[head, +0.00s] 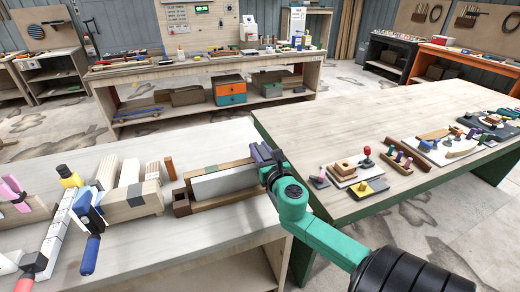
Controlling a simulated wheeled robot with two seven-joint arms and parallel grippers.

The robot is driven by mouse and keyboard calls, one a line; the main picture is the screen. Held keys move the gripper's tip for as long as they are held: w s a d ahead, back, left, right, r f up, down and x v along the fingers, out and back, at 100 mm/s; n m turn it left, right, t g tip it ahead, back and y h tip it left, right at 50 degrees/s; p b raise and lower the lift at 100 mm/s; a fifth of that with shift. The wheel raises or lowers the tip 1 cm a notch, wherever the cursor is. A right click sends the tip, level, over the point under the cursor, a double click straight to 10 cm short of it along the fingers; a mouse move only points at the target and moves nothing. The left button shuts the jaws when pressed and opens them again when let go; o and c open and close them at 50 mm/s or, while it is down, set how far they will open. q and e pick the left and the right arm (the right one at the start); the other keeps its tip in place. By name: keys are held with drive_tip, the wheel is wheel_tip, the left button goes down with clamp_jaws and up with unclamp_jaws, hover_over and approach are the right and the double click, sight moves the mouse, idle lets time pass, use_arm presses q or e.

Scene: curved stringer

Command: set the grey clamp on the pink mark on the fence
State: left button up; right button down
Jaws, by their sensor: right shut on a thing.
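My right gripper (264,157) reaches in from the lower right on its green arm. It is shut at the right end of the long wooden fence (228,167) on the pale left table. A small dull grey-purple piece shows at its jaws; I take it for the grey clamp (257,152), mostly hidden by the gripper. I cannot tell whether it touches the fence. A light grey bar (225,182) lies along the fence's front. I cannot make out a pink mark on the fence; the gripper may cover it. My left gripper is not in view.
A blue-handled clamp (90,250), a white segmented piece (55,235) and wooden blocks (130,200) crowd the table's left. The table's front right is bare. The green-edged table (330,125) on the right holds small trays and coloured pegs.

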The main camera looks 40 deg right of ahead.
drive_tip(key=shift+f, duration=0.3)
drive_tip(key=shift+c, duration=2.4)
unclamp_jaws()
drive_tip(key=shift+f, duration=0.1)
drive_tip(key=shift+s, duration=0.1)
